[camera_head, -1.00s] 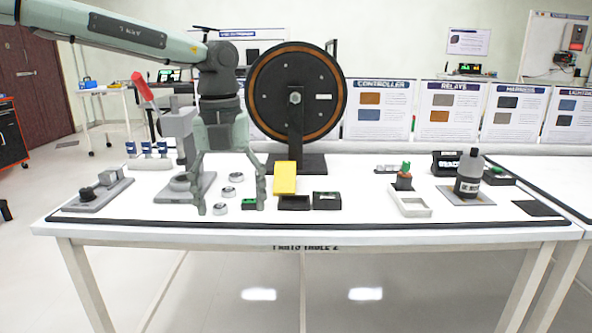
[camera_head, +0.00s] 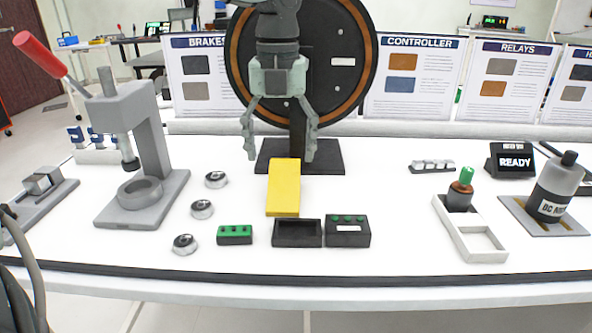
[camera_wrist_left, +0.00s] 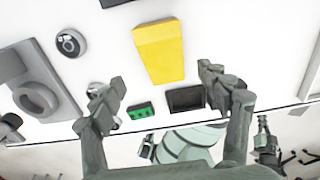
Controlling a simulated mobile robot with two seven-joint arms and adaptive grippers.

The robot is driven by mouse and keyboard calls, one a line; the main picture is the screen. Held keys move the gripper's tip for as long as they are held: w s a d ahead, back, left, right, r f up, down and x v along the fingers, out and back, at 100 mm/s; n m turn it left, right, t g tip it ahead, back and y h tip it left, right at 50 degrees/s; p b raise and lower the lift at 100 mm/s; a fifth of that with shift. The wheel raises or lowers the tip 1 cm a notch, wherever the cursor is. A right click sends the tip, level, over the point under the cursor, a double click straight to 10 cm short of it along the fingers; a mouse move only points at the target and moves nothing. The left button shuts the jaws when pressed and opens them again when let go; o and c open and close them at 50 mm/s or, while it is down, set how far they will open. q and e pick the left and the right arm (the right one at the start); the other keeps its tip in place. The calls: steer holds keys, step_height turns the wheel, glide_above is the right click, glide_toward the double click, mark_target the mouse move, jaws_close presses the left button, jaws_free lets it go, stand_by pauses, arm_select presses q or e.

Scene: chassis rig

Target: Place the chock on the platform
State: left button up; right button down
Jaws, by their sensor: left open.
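The yellow chock (camera_head: 283,188) lies on the white table, just behind a small black open box. It also shows in the left wrist view (camera_wrist_left: 160,52), ahead of and between my fingers. My left gripper (camera_head: 279,156) is open and empty, pointing down above and behind the chock, in front of the wheel. Its two fingers show in the left wrist view (camera_wrist_left: 160,90), apart from the chock. The wheel stand has a flat black base (camera_head: 328,157) behind the chock; I cannot tell whether this is the platform.
A grey press (camera_head: 150,140) with a red lever stands at left. Round metal parts (camera_head: 202,209), a green block (camera_head: 235,234), the black box (camera_head: 297,233) and a black block (camera_head: 347,232) are near the chock. A white tray (camera_head: 484,244) and bottle-like motor (camera_head: 554,190) are at right.

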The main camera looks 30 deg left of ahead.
mark_target(284, 184)
arm_select(q)
steer(key=shift+w+f, duration=0.1)
steer(key=shift+w, duration=0.05)
steer(key=f, duration=0.7)
steer(key=shift+s+d, duration=0.4)
steer(key=shift+f, duration=0.25)
steer(key=shift+c, duration=0.3)
steer(key=shift+w, duration=0.1)
jaws_close()
